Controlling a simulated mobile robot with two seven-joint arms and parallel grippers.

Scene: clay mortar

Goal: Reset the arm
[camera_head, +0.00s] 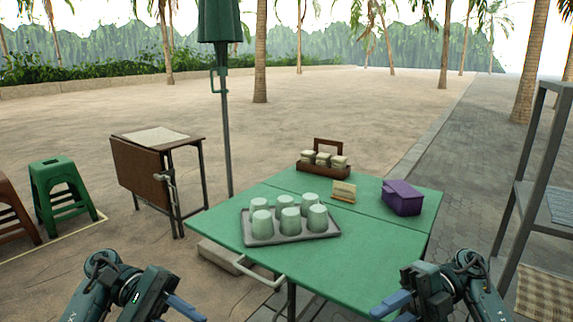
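My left arm enters at the bottom left, with its gripper (185,308) low in front of the green table (370,262) and to its left. My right arm enters at the bottom right, with its gripper (390,304) by the table's front right side. A blue finger part shows on each gripper, angled towards the middle. The frame does not show clearly how far apart the fingers are. No held object is visible at either gripper.
A grey tray (290,240) with several pale green cups stands on the table. Behind are a wooden caddy with jars (323,160), a small sign (344,191) and a purple box (402,197). A metal shelf (530,170) stands right; a folding table (135,172) and stools stand left.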

